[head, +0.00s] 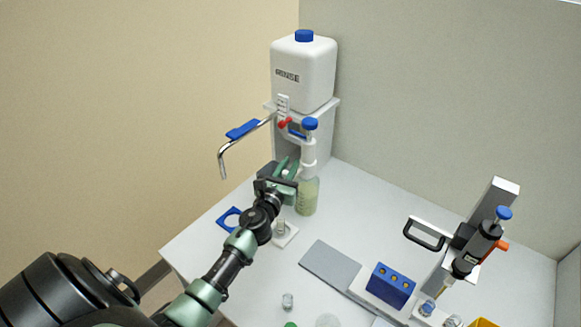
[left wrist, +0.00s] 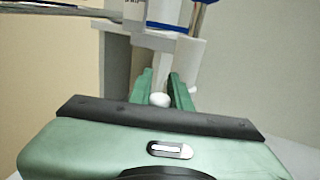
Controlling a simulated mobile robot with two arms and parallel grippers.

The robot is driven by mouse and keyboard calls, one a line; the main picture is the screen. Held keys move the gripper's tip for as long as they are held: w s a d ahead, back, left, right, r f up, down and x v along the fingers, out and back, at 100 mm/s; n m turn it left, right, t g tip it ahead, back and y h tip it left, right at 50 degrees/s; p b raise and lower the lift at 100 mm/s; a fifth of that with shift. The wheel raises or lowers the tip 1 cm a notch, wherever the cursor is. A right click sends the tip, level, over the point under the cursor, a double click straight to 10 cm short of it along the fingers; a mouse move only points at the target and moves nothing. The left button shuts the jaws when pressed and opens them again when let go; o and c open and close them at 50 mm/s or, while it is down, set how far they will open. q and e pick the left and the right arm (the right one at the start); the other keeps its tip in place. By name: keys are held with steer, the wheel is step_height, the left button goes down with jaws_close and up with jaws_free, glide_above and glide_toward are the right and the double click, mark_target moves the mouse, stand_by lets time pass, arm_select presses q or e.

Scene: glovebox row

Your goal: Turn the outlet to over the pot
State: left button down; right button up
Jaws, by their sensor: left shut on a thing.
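My left gripper (head: 288,170) is beside the dispenser bottle, a bottle of pale green liquid (head: 307,197) with a white neck and blue cap. Its green fingers (left wrist: 162,92) are shut on a small white rounded piece (left wrist: 160,99), which looks like the dispenser's outlet; the gripper hides most of it. A small clear pot (head: 281,227) stands on a white square pad (head: 287,238) below the gripper. A bent steel pipe (head: 222,158) with a blue lever (head: 243,129) sticks out to the left above. My right gripper is not in view.
A white RINSE tank (head: 303,75) stands on a stand behind the bottle. A blue plate with a hole (head: 229,218) lies at the table's left edge. A grey mat (head: 330,264), a blue rack (head: 390,285) and a pipette stand (head: 480,240) are to the right.

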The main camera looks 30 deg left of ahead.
arm_select(q)
steer(key=shift+w+a+m+g+h+b, duration=0.1)
steer(key=shift+w+a+m+h+b, duration=0.4)
steer(key=shift+m+h+b, duration=1)
steer(key=shift+w+a+m+g+h+b, duration=0.1)
steer(key=shift+w+a+m+h+b, duration=0.4)
steer(key=shift+h+b, duration=1.7)
steer(key=shift+w+a+m+g+h+b, duration=0.15)
steer(key=shift+a+m+h+b, duration=0.65)
steer(key=shift+m+h+b, duration=1)
steer(key=shift+n+y+b, duration=0.35)
steer(key=shift+n+y, duration=0.05)
steer(key=shift+n, duration=0.1)
steer(key=c, duration=1.3)
jaws_free()
